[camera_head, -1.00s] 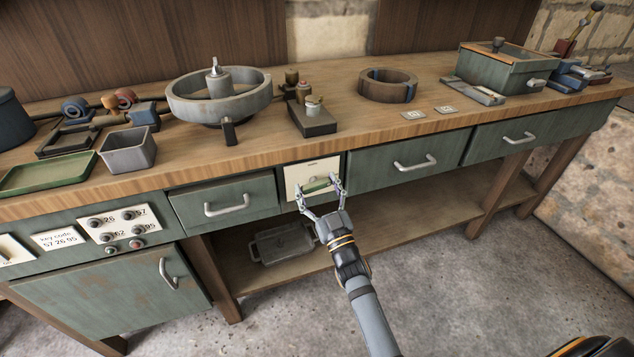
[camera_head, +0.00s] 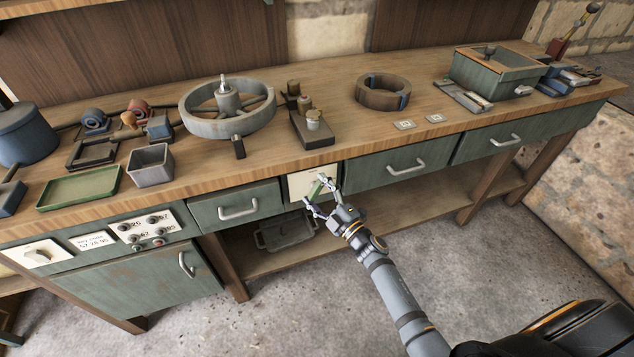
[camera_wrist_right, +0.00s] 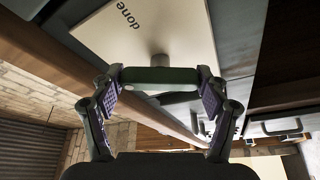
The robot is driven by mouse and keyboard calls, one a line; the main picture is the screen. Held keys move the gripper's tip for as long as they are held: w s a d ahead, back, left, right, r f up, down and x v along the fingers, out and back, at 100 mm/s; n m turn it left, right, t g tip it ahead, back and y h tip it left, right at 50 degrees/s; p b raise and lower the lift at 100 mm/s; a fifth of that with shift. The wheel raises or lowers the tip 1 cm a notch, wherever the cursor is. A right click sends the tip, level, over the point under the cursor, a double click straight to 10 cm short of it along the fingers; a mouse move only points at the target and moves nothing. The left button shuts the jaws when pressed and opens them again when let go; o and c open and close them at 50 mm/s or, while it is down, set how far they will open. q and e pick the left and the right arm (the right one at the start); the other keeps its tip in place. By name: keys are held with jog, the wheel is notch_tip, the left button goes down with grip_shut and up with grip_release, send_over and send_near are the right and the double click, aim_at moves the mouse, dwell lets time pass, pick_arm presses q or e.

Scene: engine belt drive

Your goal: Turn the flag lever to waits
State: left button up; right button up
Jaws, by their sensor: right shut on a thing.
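The flag lever is a short green bar (camera_head: 317,188) on a cream plate (camera_head: 298,184) in the bench front, between two drawers. In the head view the bar stands steeply tilted. My right gripper (camera_head: 320,195) is shut on it, one finger at each end. The word "waits" cannot be read in either view. My left gripper is not in view.
Drawers with handles (camera_head: 238,209) (camera_head: 407,170) flank the plate. The bench top above holds a large grey wheel (camera_head: 228,125), a brown ring (camera_head: 383,93) and trays. The floor in front is clear.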

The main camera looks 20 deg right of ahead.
jog(key=n+p, duration=0.1)
jog(key=n+g+p, duration=0.1)
jog(key=shift+r+n+p, duration=0.25)
jog(key=shift+n+p, duration=0.05)
jog(key=shift+n, duration=0.1)
jog(key=shift+f+n+g+p, duration=0.1)
jog(key=shift+n+g+p, duration=0.3)
jog(key=shift+n+p, duration=0.5)
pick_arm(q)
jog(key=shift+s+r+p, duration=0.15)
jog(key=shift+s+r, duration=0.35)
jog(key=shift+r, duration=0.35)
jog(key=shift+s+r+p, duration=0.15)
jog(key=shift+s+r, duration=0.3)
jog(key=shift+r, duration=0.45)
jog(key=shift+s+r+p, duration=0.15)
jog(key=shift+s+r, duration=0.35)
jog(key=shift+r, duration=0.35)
pick_arm(e)
jog(key=shift+f+n, duration=0.15)
jog(key=shift+n, duration=0.45)
jog(key=shift+f, duration=0.1)
jog(key=o, duration=1.2)
jog(key=shift+c, duration=0.2)
jog(key=v, duration=1.2)
jog(key=shift+r, duration=0.3)
